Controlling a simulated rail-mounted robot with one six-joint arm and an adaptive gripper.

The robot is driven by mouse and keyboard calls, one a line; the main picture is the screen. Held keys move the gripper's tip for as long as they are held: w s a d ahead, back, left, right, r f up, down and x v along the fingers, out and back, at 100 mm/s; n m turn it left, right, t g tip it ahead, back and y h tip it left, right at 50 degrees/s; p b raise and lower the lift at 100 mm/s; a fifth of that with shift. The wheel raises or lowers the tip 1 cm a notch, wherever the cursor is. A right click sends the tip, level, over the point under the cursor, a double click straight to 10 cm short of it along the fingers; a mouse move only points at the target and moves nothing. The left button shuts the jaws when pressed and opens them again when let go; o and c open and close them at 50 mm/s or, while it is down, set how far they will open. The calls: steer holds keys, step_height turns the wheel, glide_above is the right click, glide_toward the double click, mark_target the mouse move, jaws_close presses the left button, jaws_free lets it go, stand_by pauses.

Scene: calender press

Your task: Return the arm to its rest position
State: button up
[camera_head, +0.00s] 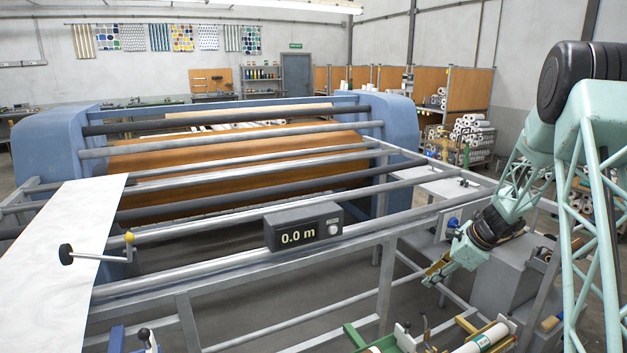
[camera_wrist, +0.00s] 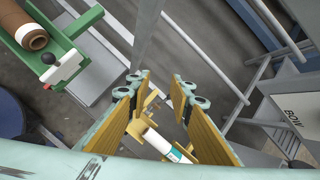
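My mint-green arm comes in from the right of the head view, bent, with its forearm reaching down and left. My gripper (camera_head: 437,271) hangs at its end, beside the front frame of the machine. In the wrist view the two yellow-padded fingers of my gripper (camera_wrist: 160,90) stand apart with nothing held between them. Beyond and below them a white roll (camera_wrist: 160,143) with a teal label lies at yellow supports. A similar labelled white roll (camera_head: 484,341) shows at the bottom of the head view, below my gripper.
The press's metal roller frame (camera_head: 240,265) fills the middle, with a display box (camera_head: 302,228) reading 0.0 m. White sheet (camera_head: 65,240) hangs over its left side. A green holder with a brown roll (camera_wrist: 28,32) and a surface marked BOW (camera_wrist: 296,112) flank my gripper in the wrist view.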

steer(key=s+a+r+n+g+b, duration=0.1)
steer(key=s+a+r+n, duration=0.5)
steer(key=s+a+r, duration=0.5)
steer(key=s+a+r+n+b, duration=0.1)
steer(key=s+a+r+n, duration=0.55)
steer(key=s+r, duration=0.9)
steer(key=s+a+r+n+h, duration=0.1)
steer(key=s+a+r+n, duration=0.15)
steer(key=s, duration=0.55)
steer(key=s+a+r+n+h, duration=0.1)
steer(key=s+r+n, duration=0.25)
steer(key=s, duration=0.55)
steer(key=s+d+n+h+b, duration=0.1)
steer(key=s+n, duration=0.4)
steer(key=s, duration=1.3)
steer(key=shift+d+f+h, duration=0.15)
steer(key=shift+d+h, duration=0.1)
steer(key=shift+h, duration=0.25)
steer(key=shift+d, duration=0.15)
